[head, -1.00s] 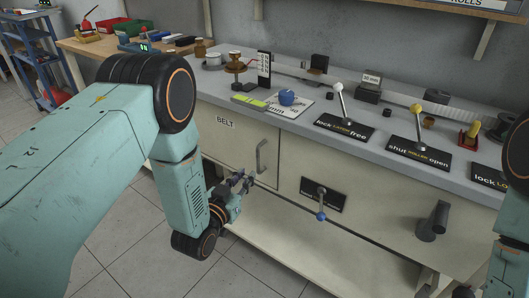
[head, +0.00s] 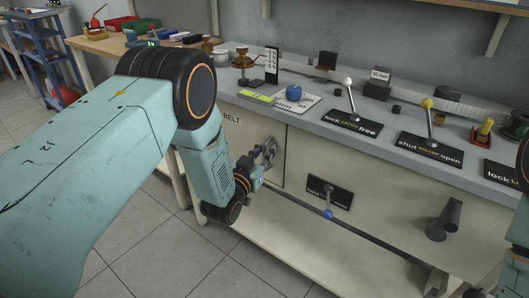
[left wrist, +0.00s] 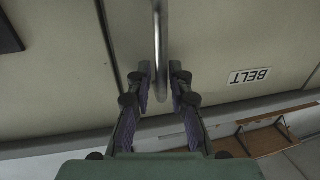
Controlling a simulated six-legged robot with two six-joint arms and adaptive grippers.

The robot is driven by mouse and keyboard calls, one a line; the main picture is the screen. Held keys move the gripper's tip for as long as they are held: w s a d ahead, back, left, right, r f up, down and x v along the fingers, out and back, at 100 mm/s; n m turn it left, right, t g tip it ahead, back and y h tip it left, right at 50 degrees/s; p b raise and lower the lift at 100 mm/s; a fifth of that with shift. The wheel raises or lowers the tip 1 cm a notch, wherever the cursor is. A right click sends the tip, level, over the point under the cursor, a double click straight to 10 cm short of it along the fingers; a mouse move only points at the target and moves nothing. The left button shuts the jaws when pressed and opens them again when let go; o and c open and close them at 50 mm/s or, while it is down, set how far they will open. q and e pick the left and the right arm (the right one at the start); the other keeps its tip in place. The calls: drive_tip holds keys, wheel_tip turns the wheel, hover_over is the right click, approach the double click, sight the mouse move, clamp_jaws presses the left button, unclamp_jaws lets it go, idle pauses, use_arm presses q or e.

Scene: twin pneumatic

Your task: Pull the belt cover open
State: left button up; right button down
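The belt cover (head: 252,132) is a cream panel marked BELT in the front of the bench, and it looks closed. It also fills much of the left wrist view (left wrist: 215,40). Its grey bar handle (left wrist: 160,35) is upright in the left wrist view. My left gripper (left wrist: 160,75) is open, with one finger on each side of the handle and a visible gap to it. In the head view my left gripper (head: 266,155) is at the handle and hides most of it. My right gripper is out of view; only part of that arm shows at the right edge.
A small blue-tipped lever (head: 328,205) and a dark crank (head: 445,222) stick out of the front panel to the right.

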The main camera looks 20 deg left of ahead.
use_arm(q)
drive_tip(key=shift+a, duration=0.15)
drive_tip(key=shift+c, duration=0.3)
clamp_jaws()
drive_tip(key=shift+f, duration=0.1)
